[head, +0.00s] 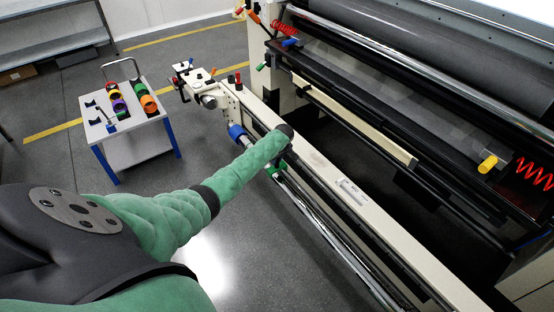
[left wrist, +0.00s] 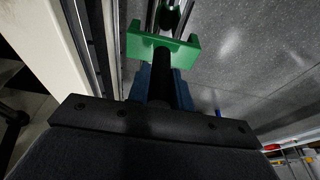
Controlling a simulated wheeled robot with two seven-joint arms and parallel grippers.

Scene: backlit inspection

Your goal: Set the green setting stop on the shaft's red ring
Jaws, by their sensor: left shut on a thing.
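The green setting stop (left wrist: 189,52) is a bracket-like block in the left wrist view, and my left gripper (left wrist: 162,56) is shut on it. In the head view a little of the green stop (head: 274,171) shows just below the end of my left arm, against the shaft (head: 318,221). I cannot tell whether the stop touches the shaft. My left gripper (head: 281,157) is largely hidden behind its own green-sleeved arm there. I cannot make out the shaft's red ring in either view. My right gripper is not in view.
A blue collar (head: 236,131) sits near the shaft's far end. A cream machine beam (head: 330,181) runs close along the shaft's right side. A small trolley (head: 135,127) with coloured rings stands at the left. Open grey floor lies between trolley and shaft.

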